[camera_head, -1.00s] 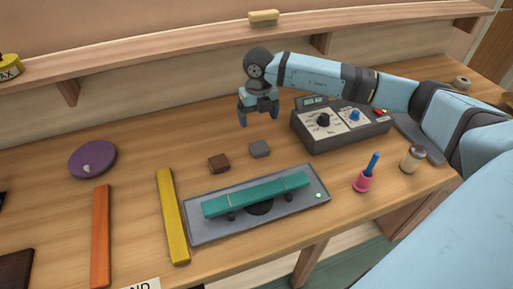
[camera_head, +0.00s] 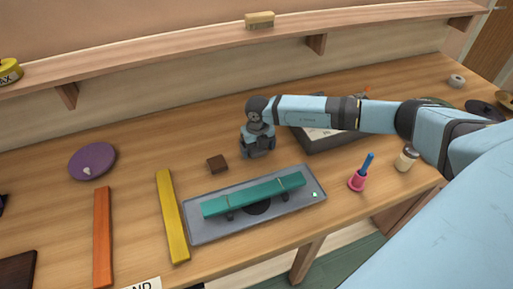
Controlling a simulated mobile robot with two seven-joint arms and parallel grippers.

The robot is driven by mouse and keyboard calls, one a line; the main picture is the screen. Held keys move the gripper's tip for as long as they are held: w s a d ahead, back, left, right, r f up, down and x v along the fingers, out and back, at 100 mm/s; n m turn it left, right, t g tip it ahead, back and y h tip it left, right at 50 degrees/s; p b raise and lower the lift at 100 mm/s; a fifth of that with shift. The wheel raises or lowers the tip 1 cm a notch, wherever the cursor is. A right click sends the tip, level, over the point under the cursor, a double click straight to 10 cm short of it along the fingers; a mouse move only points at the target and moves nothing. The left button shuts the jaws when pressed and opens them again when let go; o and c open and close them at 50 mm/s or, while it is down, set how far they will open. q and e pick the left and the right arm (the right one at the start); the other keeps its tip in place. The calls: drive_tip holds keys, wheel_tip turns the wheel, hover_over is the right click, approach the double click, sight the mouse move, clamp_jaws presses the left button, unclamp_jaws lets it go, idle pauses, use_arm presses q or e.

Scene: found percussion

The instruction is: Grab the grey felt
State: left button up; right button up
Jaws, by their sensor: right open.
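My right gripper (camera_head: 257,153) is open and points down at the bench, just right of the small brown block (camera_head: 217,164). It is low, over the spot where the small grey felt block showed a moment ago. The felt is now hidden behind the gripper, so I cannot tell whether it sits between the fingers or touches them. My left gripper is not in view.
A grey tray (camera_head: 196,235) with a teal bar (camera_head: 254,194) lies just in front of the gripper. A control box (camera_head: 338,143) is partly hidden behind my right arm. Yellow (camera_head: 172,216) and orange (camera_head: 103,237) bars and a purple disc (camera_head: 92,161) lie left.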

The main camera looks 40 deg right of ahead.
drive_tip(key=c, duration=1)
